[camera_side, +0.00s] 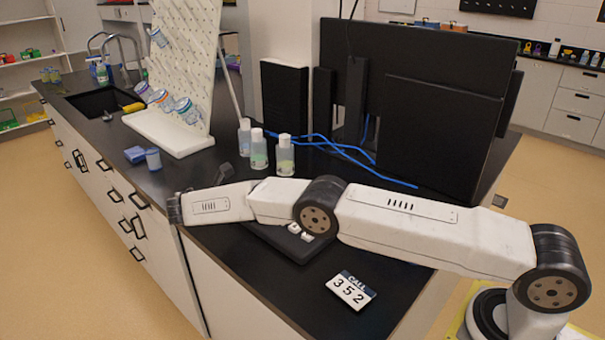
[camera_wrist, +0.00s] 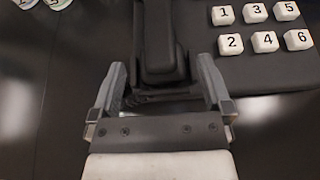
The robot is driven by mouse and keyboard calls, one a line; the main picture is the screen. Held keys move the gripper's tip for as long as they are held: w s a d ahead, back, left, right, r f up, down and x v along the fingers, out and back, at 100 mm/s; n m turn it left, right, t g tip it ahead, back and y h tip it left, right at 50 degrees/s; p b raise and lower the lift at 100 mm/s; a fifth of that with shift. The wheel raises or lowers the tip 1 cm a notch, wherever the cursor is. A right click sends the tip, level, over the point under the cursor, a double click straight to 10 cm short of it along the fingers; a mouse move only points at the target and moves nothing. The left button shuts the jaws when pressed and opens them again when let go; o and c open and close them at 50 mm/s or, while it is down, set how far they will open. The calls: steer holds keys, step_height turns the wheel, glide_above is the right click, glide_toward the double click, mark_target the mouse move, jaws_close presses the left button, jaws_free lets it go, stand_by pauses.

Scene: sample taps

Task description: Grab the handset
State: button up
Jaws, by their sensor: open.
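The handset (camera_wrist: 160,40) is a long black piece at the top middle of the wrist view, running up out of the picture. It belongs to a black desk phone (camera_side: 285,240) that shows in the side view, partly hidden under my arm. My gripper (camera_wrist: 160,66) is open, with one finger on each side of the handset's near end. Gaps show between the fingers and the handset, so it is not held. I cannot tell the height of the fingers over it. White number keys (camera_wrist: 263,41) lie to the right of the handset.
Several small bottles (camera_side: 285,158) stand behind my arm, near blue cables (camera_side: 340,150) and black monitors (camera_side: 440,130). A card reading "CALL 352" (camera_side: 351,290) lies at the front. A drying rack (camera_side: 185,60) stands to the left. The counter left of the phone is mostly clear.

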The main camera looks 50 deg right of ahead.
steer(key=shift+x, duration=1.9)
jaws_close()
